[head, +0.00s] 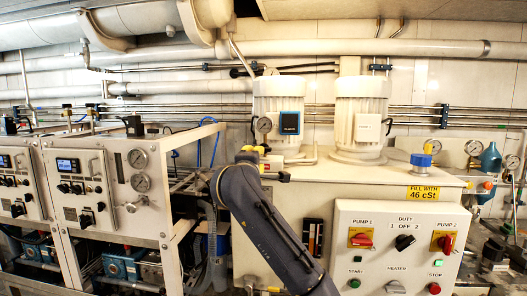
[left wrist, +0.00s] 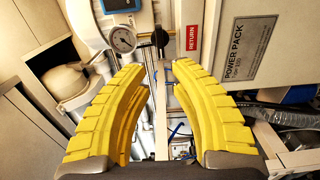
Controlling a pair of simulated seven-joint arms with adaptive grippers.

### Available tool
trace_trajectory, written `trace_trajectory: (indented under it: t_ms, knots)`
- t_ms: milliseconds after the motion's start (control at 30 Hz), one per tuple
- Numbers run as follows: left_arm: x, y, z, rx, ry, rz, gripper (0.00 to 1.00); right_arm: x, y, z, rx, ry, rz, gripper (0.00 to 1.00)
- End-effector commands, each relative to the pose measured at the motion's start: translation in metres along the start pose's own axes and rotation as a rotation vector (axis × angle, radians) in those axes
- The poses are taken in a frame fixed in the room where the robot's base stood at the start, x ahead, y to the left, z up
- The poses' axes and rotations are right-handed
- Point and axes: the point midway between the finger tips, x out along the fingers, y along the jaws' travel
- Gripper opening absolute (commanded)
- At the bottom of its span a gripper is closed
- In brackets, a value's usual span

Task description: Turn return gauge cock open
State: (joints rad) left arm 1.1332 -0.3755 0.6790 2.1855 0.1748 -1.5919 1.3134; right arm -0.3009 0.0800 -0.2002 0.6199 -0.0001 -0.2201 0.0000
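The return gauge (left wrist: 122,40) is a round white dial at the upper left of the left wrist view. A small black handle or knob (left wrist: 160,37), probably its cock, stands just right of it, beside a red RETURN label (left wrist: 192,38). My left gripper (left wrist: 160,66) is open, its two yellow fingers apart with nothing held between them. The black handle appears beyond the gap between the fingertips; I see no contact. My right gripper is in neither view.
The cream power pack cabinet (head: 320,190) carries two white motors (head: 359,112) and a switch panel (head: 396,215). The watermaker frame (head: 150,165) with dials stands to the left. Pipes run along the back wall. A POWER PACK plate (left wrist: 250,48) lies right of the fingers.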

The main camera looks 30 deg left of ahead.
Motion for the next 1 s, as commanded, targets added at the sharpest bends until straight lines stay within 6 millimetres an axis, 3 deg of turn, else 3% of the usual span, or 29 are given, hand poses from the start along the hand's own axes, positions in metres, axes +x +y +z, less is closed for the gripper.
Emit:
trace_trajectory:
  t_ms: [600,1000]
  knots:
    - [0.110,0.000,0.000,0.004,0.000,-0.001,0.22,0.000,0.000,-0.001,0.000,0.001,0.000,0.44]
    - [0.142,0.000,0.000,0.002,-0.001,0.001,0.22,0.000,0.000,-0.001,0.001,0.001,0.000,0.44]
